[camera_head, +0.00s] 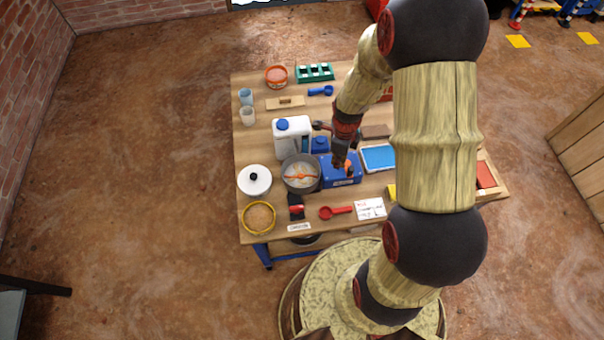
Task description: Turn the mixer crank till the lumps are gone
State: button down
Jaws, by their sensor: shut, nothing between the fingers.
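The mixer is a blue box (341,182) beside a grey bowl (287,184) on the table. An orange paddle (300,176) lies across the pale contents of the bowl. Lumps are too small to make out from here. My gripper (340,163) is shut and empty, pointing down at the top of the blue box. A small orange part (350,168), possibly the crank's handle, shows right beside the fingers. Whether they touch it cannot be told. The rest of the crank is hidden or too small to see.
On the wooden table (254,155), a white jug (292,138) stands behind the bowl. A white lid (254,180) and a yellow-rimmed sieve (259,218) lie left. A red scoop (336,212) and a white card (370,208) lie in front. A blue tray (378,157) is right; my arm hides much there.

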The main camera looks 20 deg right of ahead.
jog(key=shift+f+b, duration=0.85)
jog(key=shift+f, duration=0.65)
dwell(0.8)
jog(key=shift+r+p, duration=0.75)
jog(key=shift+r, duration=0.05)
jog(key=shift+s, duration=0.1)
dwell(0.5)
